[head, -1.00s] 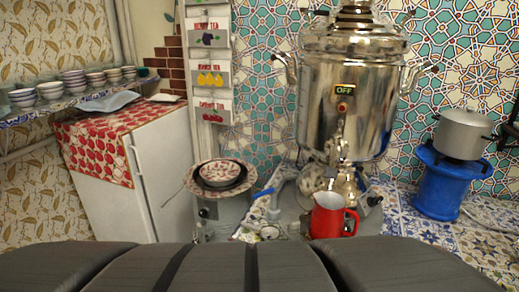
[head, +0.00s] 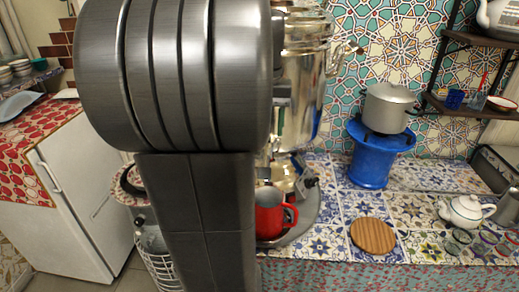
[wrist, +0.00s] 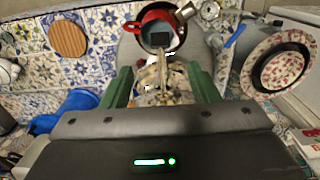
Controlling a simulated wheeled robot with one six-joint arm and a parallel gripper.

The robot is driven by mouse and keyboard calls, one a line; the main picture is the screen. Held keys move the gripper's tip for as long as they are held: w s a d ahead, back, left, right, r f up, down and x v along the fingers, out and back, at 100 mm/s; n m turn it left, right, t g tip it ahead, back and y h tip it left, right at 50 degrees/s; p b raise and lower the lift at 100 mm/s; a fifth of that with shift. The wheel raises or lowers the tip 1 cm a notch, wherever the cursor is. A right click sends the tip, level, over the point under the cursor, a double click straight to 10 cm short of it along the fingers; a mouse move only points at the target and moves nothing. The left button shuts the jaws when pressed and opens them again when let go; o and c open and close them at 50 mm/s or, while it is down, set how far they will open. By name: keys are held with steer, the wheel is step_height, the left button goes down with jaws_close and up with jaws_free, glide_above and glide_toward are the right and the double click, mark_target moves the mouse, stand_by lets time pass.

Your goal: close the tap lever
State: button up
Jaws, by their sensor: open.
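The steel samovar (head: 308,70) stands behind my arm in the head view, and its front is mostly hidden. In the wrist view the samovar's tap (wrist: 162,72) shows as a narrow metal piece between my fingers; I cannot make out the lever's position. My gripper (wrist: 160,70) is open, with one green finger on each side of the tap. I cannot tell whether either finger touches it. The red pitcher (wrist: 153,20) stands beyond the fingertips, below the tap, and also shows in the head view (head: 268,218).
A grey pot (head: 388,108) sits on a blue stand (head: 366,160) to the right. A round wooden board (head: 372,236) and a white teapot (head: 465,211) are on the tiled counter. A patterned bowl (wrist: 283,66) is at the right of the wrist view.

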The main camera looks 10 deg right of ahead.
step_height(320, 180, down, 13)
steer(key=shift+f, duration=0.2)
stand_by(0.4)
jaws_close()
steer(key=shift+r, duration=0.1)
